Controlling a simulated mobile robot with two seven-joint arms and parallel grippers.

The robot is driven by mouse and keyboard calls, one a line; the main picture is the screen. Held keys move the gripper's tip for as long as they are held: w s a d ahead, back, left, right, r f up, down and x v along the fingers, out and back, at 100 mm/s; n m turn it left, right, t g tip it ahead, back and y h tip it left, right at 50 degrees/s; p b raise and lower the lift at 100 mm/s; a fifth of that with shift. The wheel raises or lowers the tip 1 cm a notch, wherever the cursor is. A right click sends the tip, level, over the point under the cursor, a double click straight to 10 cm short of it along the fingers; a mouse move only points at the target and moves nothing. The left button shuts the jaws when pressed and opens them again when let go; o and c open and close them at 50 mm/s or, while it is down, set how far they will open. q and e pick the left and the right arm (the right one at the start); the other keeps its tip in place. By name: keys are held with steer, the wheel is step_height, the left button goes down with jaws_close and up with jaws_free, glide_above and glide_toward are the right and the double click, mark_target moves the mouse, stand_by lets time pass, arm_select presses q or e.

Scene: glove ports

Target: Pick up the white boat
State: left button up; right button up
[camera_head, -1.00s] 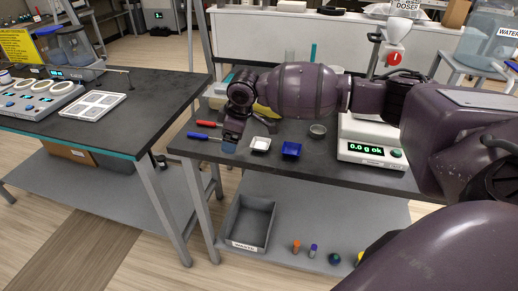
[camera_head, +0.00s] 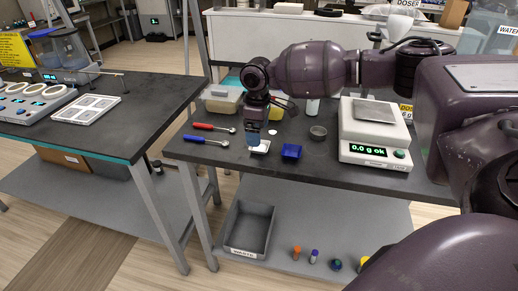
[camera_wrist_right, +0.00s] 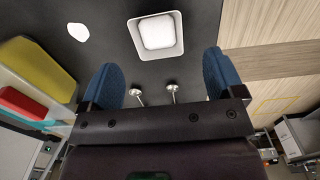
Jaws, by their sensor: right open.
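The white boat (camera_head: 261,150), a small square dish, lies on the dark bench, partly hidden behind my right gripper (camera_head: 253,140) in the head view. In the right wrist view the boat (camera_wrist_right: 157,34) lies flat beyond the fingertips, centred a little left of the line between them. My right gripper (camera_wrist_right: 160,78) is open, with its blue fingers apart and nothing between them. It is above the bench and not touching the boat. My left gripper is not in view.
A blue boat (camera_head: 291,151) lies just right of the white one. Red-handled (camera_head: 212,127) and blue-handled (camera_head: 205,140) spoons lie to the left. A round dish (camera_head: 318,132) and a balance (camera_head: 375,150) reading 0.0 g stand to the right. A grey bin (camera_head: 250,228) sits below.

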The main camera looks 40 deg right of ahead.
mark_target(260, 149)
steer(key=f, duration=0.5)
steer(key=shift+s+d+b, duration=0.15)
steer(key=shift+d+b, duration=0.1)
steer(key=shift+b, duration=0.15)
steer(key=shift+r, duration=0.1)
steer(key=shift+s, duration=0.1)
jaws_close()
